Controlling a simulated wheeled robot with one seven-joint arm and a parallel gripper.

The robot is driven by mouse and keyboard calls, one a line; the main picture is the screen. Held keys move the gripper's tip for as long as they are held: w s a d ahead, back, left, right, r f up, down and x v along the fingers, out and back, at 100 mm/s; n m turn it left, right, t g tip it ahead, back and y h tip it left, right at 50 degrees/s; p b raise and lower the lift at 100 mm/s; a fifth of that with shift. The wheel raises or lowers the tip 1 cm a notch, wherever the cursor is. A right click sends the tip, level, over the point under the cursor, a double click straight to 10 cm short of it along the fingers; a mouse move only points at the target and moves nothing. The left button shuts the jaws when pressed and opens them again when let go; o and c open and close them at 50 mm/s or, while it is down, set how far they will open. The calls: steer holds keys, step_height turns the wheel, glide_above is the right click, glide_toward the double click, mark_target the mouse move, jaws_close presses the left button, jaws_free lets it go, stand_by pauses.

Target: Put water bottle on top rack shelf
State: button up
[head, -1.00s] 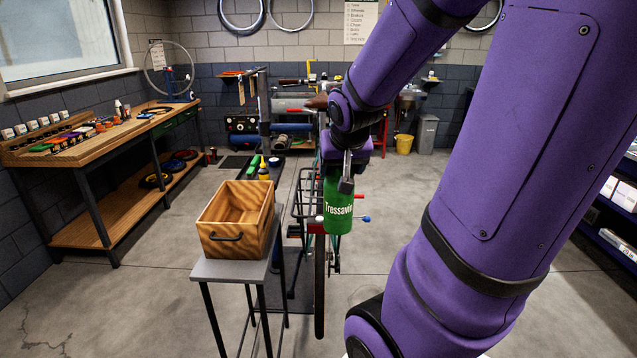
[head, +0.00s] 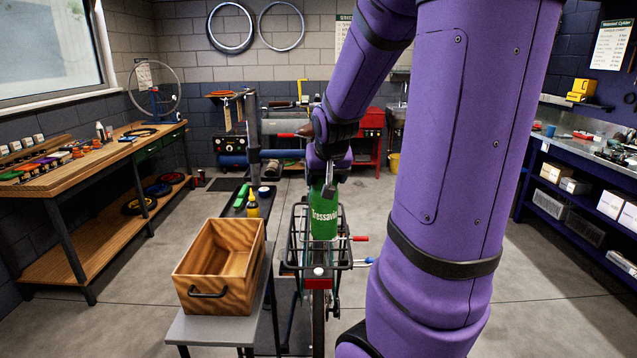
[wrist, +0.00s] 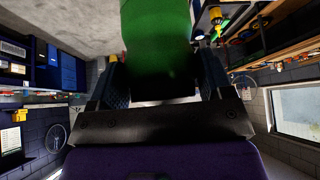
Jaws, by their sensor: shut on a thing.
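A green water bottle (head: 324,213) with white lettering is held upright by my gripper (head: 330,185) in the head view. In that view it hangs in front of or above the bike's rear rack (head: 298,256); the gap between them cannot be judged. In the wrist view my gripper (wrist: 158,95) has a finger on each side of the green bottle (wrist: 158,35), shut on it. The rack is a black wire frame with a red end piece, over the rear wheel. Part of the rack is hidden behind the bottle and my arm.
A wooden crate (head: 190,298) stands on a small grey table (head: 215,331) left of the bike. A narrow tray with small bottles (head: 253,207) lies behind it. A wooden workbench (head: 70,177) lines the left wall, shelving (head: 566,205) the right. Floor right of the bike is clear.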

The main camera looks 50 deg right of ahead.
steer(key=w+d+f, duration=0.4)
steer(key=w+d, duration=0.2)
steer(key=w, duration=0.1)
steer(key=shift+f, duration=0.3)
stand_by(0.3)
steer(key=o, duration=1.2)
steer(key=shift+w, duration=0.1)
